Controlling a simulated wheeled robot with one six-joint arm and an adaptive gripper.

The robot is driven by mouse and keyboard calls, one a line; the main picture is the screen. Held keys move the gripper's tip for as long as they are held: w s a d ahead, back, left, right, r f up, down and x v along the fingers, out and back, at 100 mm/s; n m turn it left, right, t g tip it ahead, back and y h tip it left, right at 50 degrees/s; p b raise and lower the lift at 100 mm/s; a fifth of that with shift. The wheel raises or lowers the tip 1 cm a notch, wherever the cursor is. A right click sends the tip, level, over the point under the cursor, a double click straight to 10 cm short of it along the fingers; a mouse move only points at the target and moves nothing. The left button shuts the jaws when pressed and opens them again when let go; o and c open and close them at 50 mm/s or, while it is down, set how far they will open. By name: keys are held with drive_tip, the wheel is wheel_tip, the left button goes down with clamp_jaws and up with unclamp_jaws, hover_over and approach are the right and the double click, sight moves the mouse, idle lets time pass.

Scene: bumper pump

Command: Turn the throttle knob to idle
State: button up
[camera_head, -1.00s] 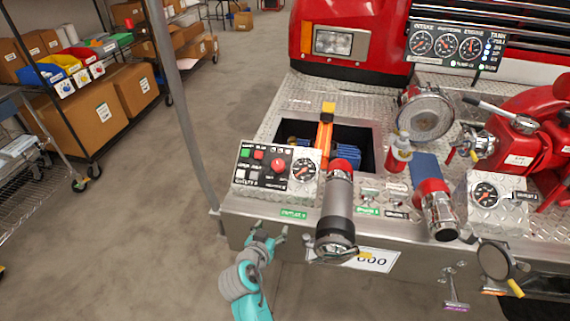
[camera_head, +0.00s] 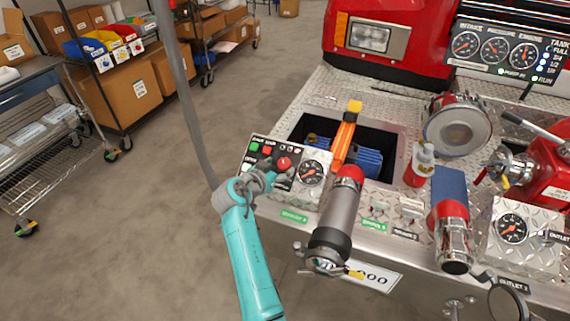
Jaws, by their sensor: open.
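A red round knob (camera_head: 284,163), which looks like the throttle knob, sits on the small control panel (camera_head: 256,145) at the left of the bumper. Its marker setting is too small to read. My gripper (camera_head: 271,178) is at the panel's face, just below and left of the red knob, and covers part of the panel's lower half. It is open and appears empty. Whether a fingertip touches the knob I cannot tell. My teal arm reaches up to it from the bottom of the view.
A dial gauge (camera_head: 311,173) is right of the knob. A grey nozzle (camera_head: 335,222) with a red end stands close to the right. An orange-handled lever (camera_head: 344,135) rises from the recess behind.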

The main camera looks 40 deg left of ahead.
sight(283, 165)
drive_tip(key=shift+x, duration=2)
drive_tip(key=c, duration=1.2)
drive_tip(key=shift+o, duration=0.2)
drive_tip(key=shift+f+n+y, duration=0.1)
drive_tip(key=shift+n+y, duration=0.2)
drive_tip(key=shift+n, duration=0.1)
drive_tip(key=n+y, duration=0.1)
drive_tip(key=n, duration=0.1)
drive_tip(key=n+y, duration=0.1)
drive_tip(key=n, duration=0.1)
drive_tip(key=shift+d+n+g+y, duration=0.1)
drive_tip(key=shift+n+g+y, duration=0.2)
drive_tip(key=shift+y, duration=0.1)
drive_tip(key=n+g+y, duration=0.1)
drive_tip(key=n, duration=0.2)
drive_tip(key=n+g+y, duration=0.2)
drive_tip(key=n, duration=0.2)
drive_tip(key=n+g, duration=0.2)
drive_tip(key=n, duration=0.1)
drive_tip(key=n+g+y, duration=0.1)
drive_tip(key=n+g, duration=0.1)
drive_tip(key=n, duration=0.2)
drive_tip(key=shift+y, duration=0.3)
drive_tip(key=n+g, duration=0.3)
drive_tip(key=n, duration=0.1)
drive_tip(key=shift+n, duration=0.3)
drive_tip(key=shift+h, duration=0.4)
